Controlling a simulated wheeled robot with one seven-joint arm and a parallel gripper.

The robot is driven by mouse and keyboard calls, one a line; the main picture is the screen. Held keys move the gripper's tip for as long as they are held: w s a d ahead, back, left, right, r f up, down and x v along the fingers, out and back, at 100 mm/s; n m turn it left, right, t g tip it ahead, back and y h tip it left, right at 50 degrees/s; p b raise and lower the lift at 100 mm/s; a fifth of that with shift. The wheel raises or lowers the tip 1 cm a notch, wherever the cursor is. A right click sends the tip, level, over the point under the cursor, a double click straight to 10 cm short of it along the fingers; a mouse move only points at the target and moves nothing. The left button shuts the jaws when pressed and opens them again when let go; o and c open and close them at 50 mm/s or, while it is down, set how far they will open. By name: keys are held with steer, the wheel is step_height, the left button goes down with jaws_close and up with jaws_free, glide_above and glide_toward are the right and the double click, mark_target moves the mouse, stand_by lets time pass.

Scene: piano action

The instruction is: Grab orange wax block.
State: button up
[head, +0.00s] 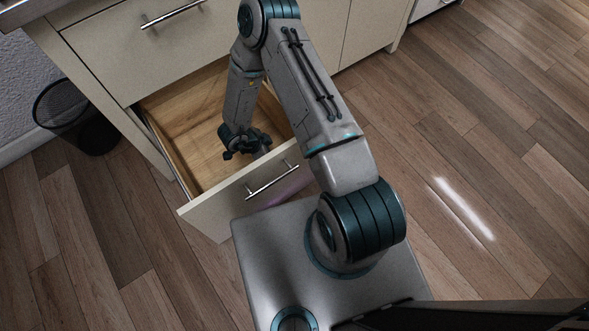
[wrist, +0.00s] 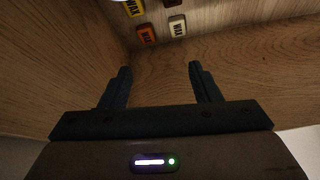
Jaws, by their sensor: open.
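The orange wax block (wrist: 147,34) lies on the wooden drawer floor in the wrist view, beyond my gripper's fingertips and slightly left of the middle between them. It has dark lettering on it. My gripper (wrist: 159,69) is open, with nothing between its two dark fingers. In the head view my gripper (head: 250,150) reaches down into the open drawer (head: 185,160); the wax blocks cannot be made out there.
A cream wax block (wrist: 177,26) lies close right of the orange one. A yellow block (wrist: 133,7) and a dark brown block (wrist: 173,3) lie farther off at the top edge. Wooden drawer walls (wrist: 235,75) are near my fingers. A black mesh bin (head: 75,118) stands left.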

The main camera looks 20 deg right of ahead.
steer(key=shift+g+h, duration=0.3)
steer(key=b+x, duration=0.1)
steer(key=x, duration=0.2)
steer(key=s+b+x, duration=0.1)
steer(key=x, duration=0.2)
steer(key=b+x, duration=0.1)
steer(key=x, duration=0.2)
steer(key=shift+s+a+f, duration=0.15)
steer(key=shift+s+f, duration=0.1)
steer(key=shift+f, duration=0.1)
steer(key=shift+b+x, duration=1.45)
steer(key=shift+x, duration=1.55)
steer(key=shift+s+r, duration=0.1)
steer(key=shift+r, duration=0.05)
steer(key=c, duration=1.1)
